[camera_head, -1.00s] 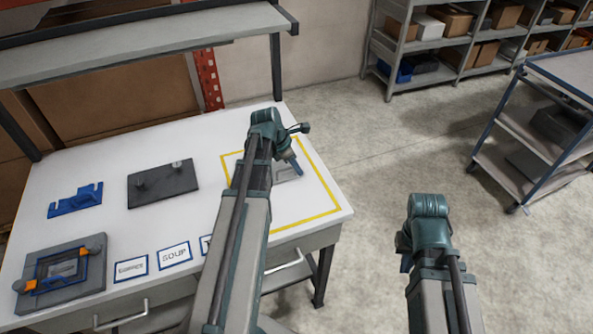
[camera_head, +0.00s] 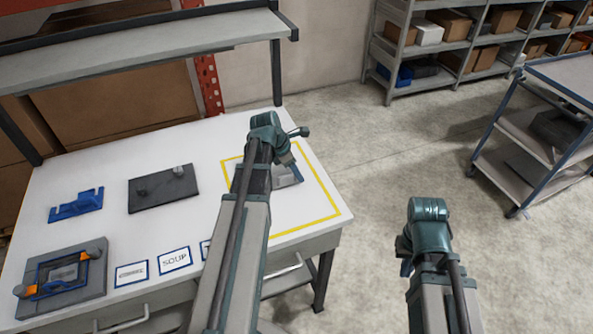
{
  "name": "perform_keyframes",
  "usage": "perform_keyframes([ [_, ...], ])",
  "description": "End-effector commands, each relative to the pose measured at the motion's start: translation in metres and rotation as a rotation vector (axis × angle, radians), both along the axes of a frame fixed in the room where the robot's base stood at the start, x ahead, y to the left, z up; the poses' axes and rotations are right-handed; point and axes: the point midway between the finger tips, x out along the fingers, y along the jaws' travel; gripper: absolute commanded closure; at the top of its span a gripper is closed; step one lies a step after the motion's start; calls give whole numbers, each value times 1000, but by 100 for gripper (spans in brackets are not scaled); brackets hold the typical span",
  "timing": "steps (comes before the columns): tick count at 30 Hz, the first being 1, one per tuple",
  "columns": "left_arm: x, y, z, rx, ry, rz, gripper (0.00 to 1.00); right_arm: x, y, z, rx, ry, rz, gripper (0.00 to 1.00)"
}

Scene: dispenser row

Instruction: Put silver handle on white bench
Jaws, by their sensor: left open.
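The white bench (camera_head: 110,170) stands at left and centre, with a yellow outlined square (camera_head: 318,221) at its right end. A grey, silvery piece (camera_head: 288,178) with a bluish edge shows inside the square, partly covered by my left arm. I cannot tell for sure that it is the silver handle, or whether it rests on the bench. My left gripper (camera_head: 287,160) is open beside that piece, mostly hidden behind its own wrist. My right gripper (camera_head: 405,266) is over the floor, right of the bench, mostly hidden by its wrist.
On the bench are a blue bracket (camera_head: 76,205), a dark plate with knobs (camera_head: 165,190), a grey fixture (camera_head: 90,285) and label cards (camera_head: 174,259). A shelf (camera_head: 140,45) overhangs the back. A cart (camera_head: 515,160) stands right; the floor between is clear.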

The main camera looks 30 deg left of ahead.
Motion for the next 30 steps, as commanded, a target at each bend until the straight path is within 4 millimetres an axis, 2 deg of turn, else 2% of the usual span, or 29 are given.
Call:
perform_keyframes([
  [21, -30, 25, 101, -1, -1, 1, 54, 0, 0, 101, 0, 0, 2, 100],
  [30, -34, 29, 107, 0, 0, 0, 54, 0, 0, 107, 0, 0, 3, 100],
])
